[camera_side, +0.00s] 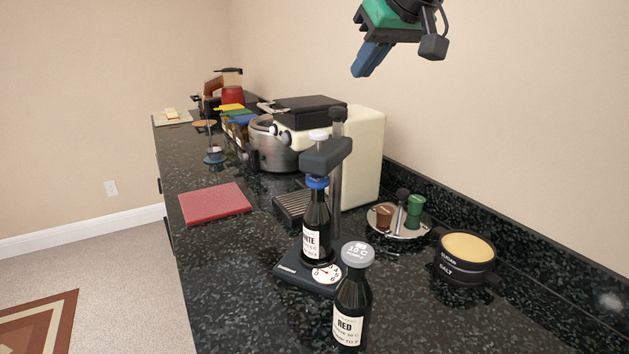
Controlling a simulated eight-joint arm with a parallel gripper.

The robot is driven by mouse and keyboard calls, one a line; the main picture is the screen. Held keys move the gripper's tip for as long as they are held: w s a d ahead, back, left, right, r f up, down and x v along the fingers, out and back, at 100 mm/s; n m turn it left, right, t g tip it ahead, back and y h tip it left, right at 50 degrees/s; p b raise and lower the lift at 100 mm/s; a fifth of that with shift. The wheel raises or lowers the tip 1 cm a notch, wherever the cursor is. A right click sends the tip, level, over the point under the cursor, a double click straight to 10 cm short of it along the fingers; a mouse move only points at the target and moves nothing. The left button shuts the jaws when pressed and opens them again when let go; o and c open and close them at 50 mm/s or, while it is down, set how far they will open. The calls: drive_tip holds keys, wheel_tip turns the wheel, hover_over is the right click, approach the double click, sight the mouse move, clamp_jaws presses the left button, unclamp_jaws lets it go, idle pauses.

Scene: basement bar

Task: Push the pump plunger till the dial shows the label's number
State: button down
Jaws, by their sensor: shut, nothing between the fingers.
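My gripper (369,59) is shut and empty, high at the top of the view, well above the counter and apart from everything. The pump stand has a dark head (327,155) on a post, with a pale plunger knob (318,135) on top. A dark bottle (318,215) with a blue collar and a label reading partly "...ITE" stands under the head. A round white dial (326,273) lies on the stand's base; its needle reading is too small to tell.
A cream coffee machine (364,160) stands behind the pump. A red board (214,203) lies left. Farther back are a metal pot (270,150) and several colourful containers.

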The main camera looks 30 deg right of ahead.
drive_tip(key=shift+w+a+r, duration=0.25)
drive_tip(key=shift+a+r, duration=0.05)
drive_tip(key=shift+r, duration=0.35)
drive_tip(key=shift+w+a+r, duration=0.2)
drive_tip(key=shift+a+r, duration=0.1)
drive_tip(key=shift+r, duration=0.3)
hover_over(317, 130)
drive_tip(key=s, duration=0.3)
wheel_tip(317, 130, down, 7)
drive_tip(key=f, duration=0.3)
drive_tip(key=shift+w, duration=0.35)
drive_tip(key=shift+f, duration=0.6)
